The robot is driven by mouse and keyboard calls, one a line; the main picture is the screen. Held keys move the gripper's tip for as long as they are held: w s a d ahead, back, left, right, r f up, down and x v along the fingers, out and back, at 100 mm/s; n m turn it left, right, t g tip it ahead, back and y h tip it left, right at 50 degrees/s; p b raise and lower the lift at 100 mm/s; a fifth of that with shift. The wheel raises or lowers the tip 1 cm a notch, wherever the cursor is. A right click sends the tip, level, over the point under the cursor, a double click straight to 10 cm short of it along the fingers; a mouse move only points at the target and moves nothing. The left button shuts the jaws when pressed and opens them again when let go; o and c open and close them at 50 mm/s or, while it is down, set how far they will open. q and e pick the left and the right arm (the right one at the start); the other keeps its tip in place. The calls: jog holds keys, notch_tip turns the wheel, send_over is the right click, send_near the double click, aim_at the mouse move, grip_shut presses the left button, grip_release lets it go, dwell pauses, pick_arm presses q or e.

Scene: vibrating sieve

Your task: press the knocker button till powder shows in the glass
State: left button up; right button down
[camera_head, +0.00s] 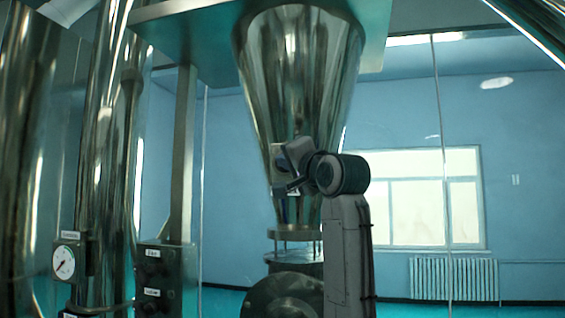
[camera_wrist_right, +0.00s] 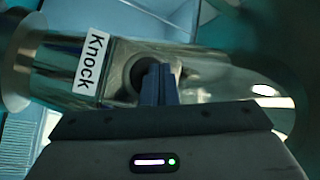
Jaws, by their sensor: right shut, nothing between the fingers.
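The steel hopper cone (camera_head: 297,70) hangs in the middle of the head view. In the right wrist view a plate labelled "Knock" (camera_wrist_right: 91,62) sits beside a dark round knocker button (camera_wrist_right: 124,74). My right gripper (camera_head: 283,164) is at the lower part of the cone. In the right wrist view its shut, empty fingers (camera_wrist_right: 158,82) overlap the button's right edge; I cannot tell whether they touch it. My left gripper is out of view.
A steel post (camera_head: 183,150) and a dark control box (camera_head: 165,275) stand left of the cone. A pressure gauge (camera_head: 64,262) is at the far left. A window (camera_head: 425,205) and a radiator (camera_head: 453,279) are on the back wall. Open room shows at right.

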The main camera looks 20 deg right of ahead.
jog(key=shift+w+d, duration=0.1)
jog(key=shift+d, duration=0.05)
dwell(0.5)
jog(key=shift+s+a+f+b, duration=0.25)
jog(key=shift+s+a+b, duration=0.3)
jog(key=shift+s, duration=0.3)
jog(key=s+a+b, duration=0.1)
jog(key=s, duration=0.1)
jog(key=s+a+b, duration=0.1)
jog(key=s+a, duration=0.1)
jog(key=shift+s, duration=0.1)
jog(key=shift+d, duration=0.1)
dwell(0.3)
